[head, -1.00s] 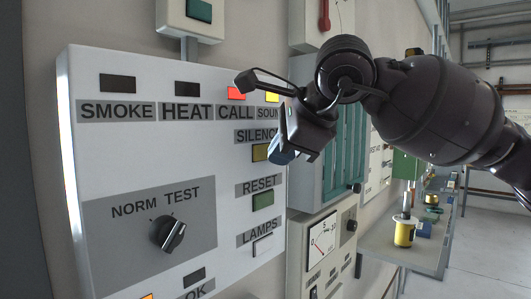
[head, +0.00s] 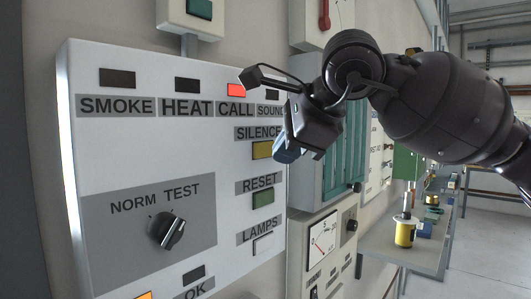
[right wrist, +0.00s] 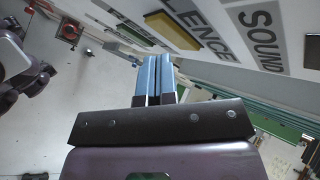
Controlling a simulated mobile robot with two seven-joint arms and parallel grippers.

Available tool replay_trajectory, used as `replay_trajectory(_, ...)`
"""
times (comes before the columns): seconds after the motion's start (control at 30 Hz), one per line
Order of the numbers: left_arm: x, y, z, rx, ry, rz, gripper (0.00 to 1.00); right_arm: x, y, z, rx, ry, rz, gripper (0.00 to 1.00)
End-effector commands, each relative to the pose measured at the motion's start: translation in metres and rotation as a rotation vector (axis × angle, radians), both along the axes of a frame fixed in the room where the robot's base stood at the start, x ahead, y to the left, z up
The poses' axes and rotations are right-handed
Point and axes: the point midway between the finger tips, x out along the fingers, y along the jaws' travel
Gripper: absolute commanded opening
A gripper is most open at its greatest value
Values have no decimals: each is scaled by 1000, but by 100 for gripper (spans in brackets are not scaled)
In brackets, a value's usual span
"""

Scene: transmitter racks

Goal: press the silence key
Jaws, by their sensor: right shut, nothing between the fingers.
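The silence key (head: 262,150) is a small yellow key under the SILENCE label on the white alarm panel (head: 120,145). In the right wrist view the same yellow key (right wrist: 173,33) shows just beyond and above the blue fingertips. My right gripper (head: 287,153) is shut and empty, with its blue fingers together. It is just right of the key in the head view, apart from it. In the right wrist view the shut fingers (right wrist: 154,75) point toward the panel. The SOUND lamp (head: 272,95) is dark and the CALL lamp (head: 236,90) is lit red.
Below the key are a green RESET key (head: 263,198) and a pale LAMPS key (head: 262,243). A NORM/TEST knob (head: 167,231) sticks out at lower left. A teal-slatted unit (head: 343,150) and a meter box (head: 321,245) stand right of the panel.

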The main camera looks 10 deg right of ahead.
Motion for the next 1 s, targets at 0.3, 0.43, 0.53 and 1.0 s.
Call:
replay_trajectory(0.3, 0, 0, -1, 0, 0, 0, 64, -2, -2, 0, 1, 0, -1, 0)
replay_trajectory(0.43, 0, 0, -3, 0, 1, 0, 64, -4, -4, 0, 0, 0, -2, 0)
replay_trajectory(0.53, -2, 0, -6, 0, 5, 0, 64, -10, -8, -1, 1, -2, -1, 0)
replay_trajectory(1.0, -7, 1, -19, 0, 18, 3, 64, -38, -31, -1, 0, 0, -2, 0)
